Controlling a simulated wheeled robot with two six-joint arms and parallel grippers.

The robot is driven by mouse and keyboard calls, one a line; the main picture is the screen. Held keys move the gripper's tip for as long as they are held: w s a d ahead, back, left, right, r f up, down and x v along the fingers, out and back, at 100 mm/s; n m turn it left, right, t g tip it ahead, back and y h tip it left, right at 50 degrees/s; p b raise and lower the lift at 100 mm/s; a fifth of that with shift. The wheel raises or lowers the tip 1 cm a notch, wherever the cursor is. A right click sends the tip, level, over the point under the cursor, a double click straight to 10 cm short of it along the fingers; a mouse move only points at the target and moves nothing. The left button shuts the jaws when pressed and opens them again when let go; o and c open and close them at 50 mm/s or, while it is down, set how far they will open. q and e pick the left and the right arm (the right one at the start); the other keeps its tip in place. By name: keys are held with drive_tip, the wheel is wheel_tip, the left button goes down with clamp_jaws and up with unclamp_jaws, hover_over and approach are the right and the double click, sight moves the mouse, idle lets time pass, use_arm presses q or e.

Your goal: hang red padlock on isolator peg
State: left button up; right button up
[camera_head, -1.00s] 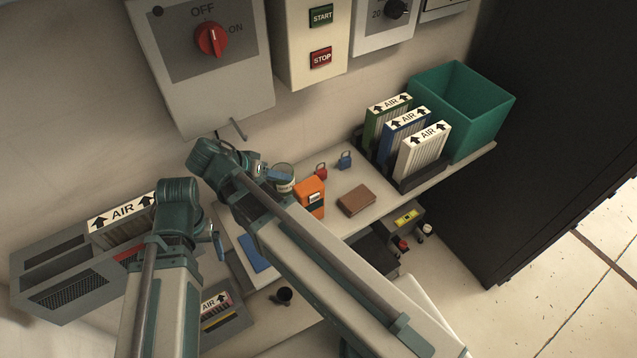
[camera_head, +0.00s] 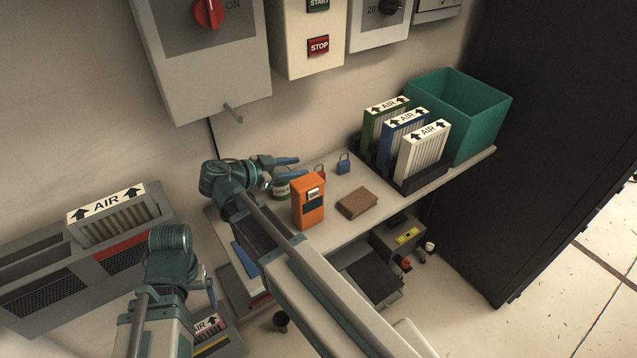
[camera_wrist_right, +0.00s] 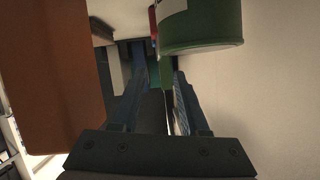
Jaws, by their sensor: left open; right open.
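The red padlock (camera_head: 321,174) stands on the shelf behind the orange device, which hides part of it. A small red patch (camera_wrist_right: 153,22) shows far ahead in the right wrist view, probably the padlock. The isolator peg (camera_head: 233,114) sticks out at the bottom of the grey isolator box (camera_head: 215,85) and is empty. My right gripper (camera_head: 284,170) is open and empty, left of the padlock and by the can; its fingers (camera_wrist_right: 160,74) point forward in the wrist view. My left gripper (camera_head: 211,292) is open, low at the left, away from the padlock.
The orange device (camera_head: 308,204) and a green can (camera_wrist_right: 200,28) flank my right gripper closely. A blue padlock (camera_head: 343,165) stands beyond the red one. A brown box (camera_head: 357,203), upright air filters (camera_head: 424,150) and a green bin (camera_head: 480,122) are further right.

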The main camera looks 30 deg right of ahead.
sight(316, 166)
drive_tip(key=shift+b+x, duration=0.5)
drive_tip(key=shift+x, duration=1.35)
drive_tip(key=b+x, duration=0.1)
drive_tip(key=x, duration=0.1)
drive_tip(key=b+x, duration=0.1)
drive_tip(key=x, duration=0.2)
drive_tip(key=shift+s+a+f, duration=0.1)
drive_tip(key=shift+a+f, duration=0.05)
drive_tip(key=shift+f, duration=0.05)
drive_tip(key=shift+d, duration=0.25)
clamp_jaws()
